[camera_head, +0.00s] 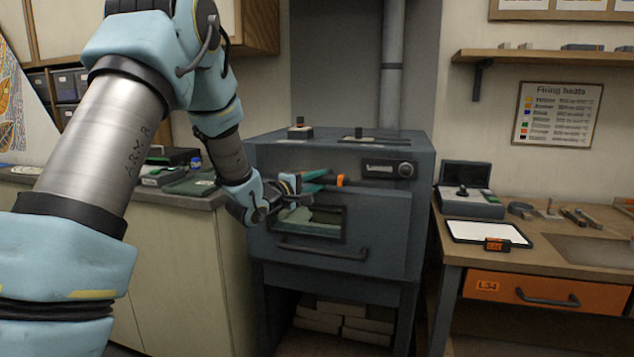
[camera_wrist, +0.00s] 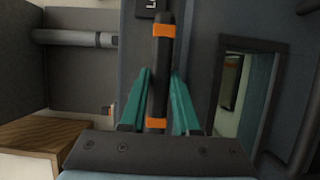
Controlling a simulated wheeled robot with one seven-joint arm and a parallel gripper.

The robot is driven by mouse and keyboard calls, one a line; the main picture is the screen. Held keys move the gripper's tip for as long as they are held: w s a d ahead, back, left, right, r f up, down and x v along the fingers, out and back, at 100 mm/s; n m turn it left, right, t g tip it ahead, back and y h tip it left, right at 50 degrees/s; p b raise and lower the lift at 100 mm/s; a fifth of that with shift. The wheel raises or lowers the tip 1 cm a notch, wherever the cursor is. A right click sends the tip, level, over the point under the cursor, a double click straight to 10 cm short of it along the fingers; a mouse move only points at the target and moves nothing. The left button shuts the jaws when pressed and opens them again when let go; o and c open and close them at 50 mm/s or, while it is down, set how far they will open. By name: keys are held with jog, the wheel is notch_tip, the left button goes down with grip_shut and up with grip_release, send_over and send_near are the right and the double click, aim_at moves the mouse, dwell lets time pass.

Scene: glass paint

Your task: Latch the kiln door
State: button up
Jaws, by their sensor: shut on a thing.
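The kiln (camera_head: 365,220) is a dark blue-grey box on legs, and its front door looks closed against the body. The door has a window (camera_head: 312,221) and a dark bar handle (camera_head: 322,249) below it. A dark latch lever with orange bands (camera_head: 340,180) lies across the upper door; in the wrist view the lever (camera_wrist: 161,65) runs between my fingers. My gripper (camera_head: 312,181) has teal fingers, and in the wrist view the gripper (camera_wrist: 160,100) is shut on the lever. Whether the latch is engaged I cannot tell.
A workbench (camera_head: 450,252) stands right of the kiln with a tablet (camera_head: 487,233), a dark device (camera_head: 470,203) and an orange drawer (camera_head: 535,291). A cabinet counter (camera_head: 190,265) is close on the left. Bricks (camera_head: 345,318) lie beneath the kiln.

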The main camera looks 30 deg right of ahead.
grip_shut()
dwell(0.7)
